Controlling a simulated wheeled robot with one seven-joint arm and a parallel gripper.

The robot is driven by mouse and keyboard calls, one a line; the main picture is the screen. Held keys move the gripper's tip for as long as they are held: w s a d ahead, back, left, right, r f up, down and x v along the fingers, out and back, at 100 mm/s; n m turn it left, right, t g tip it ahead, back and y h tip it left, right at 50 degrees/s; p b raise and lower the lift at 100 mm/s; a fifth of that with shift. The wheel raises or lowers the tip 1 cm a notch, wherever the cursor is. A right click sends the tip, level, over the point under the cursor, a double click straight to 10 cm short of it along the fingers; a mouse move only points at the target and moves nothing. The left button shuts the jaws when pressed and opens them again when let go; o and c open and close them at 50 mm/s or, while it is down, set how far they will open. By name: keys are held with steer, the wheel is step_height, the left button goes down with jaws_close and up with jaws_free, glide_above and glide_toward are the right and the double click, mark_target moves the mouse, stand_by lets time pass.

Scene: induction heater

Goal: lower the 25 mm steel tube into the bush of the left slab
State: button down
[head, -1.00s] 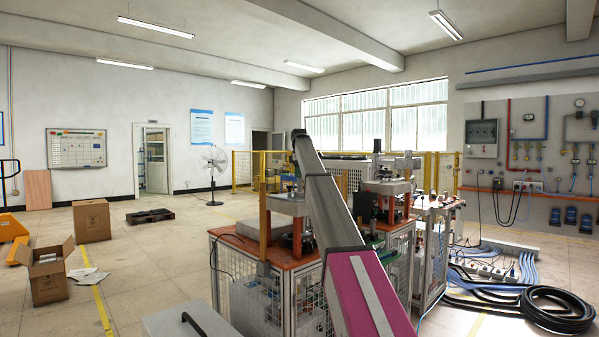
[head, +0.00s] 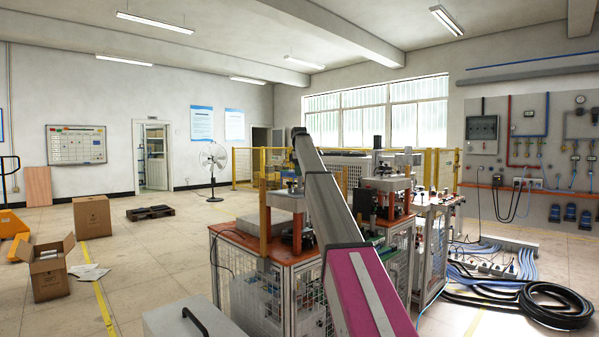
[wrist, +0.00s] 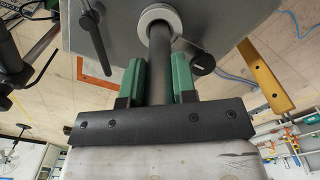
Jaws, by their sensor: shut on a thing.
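In the wrist view my gripper (wrist: 159,82), with green finger pads, is shut on the dark steel tube (wrist: 160,75). The tube runs away from the fingers toward the pale ring of a bush (wrist: 145,19) in a grey slab (wrist: 222,22). The tube's far end overlaps the ring's opening. I cannot tell how deep it sits in the bush, or if it only lies in front of it. In the head view a grey slab (head: 285,201) shows at the left station; my arm hides the gripper and tube there.
By the bush are a black lever (wrist: 95,38) and a black knob (wrist: 203,63). A yellow bar (wrist: 264,75) stands to the right in the wrist view.

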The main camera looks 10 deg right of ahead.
mark_target(299, 179)
steer(key=shift+f, duration=2.15)
steer(key=c, duration=0.8)
jaws_free()
steer(key=shift+r, duration=0.1)
step_height(299, 179, up, 11)
steer(key=shift+f, duration=0.2)
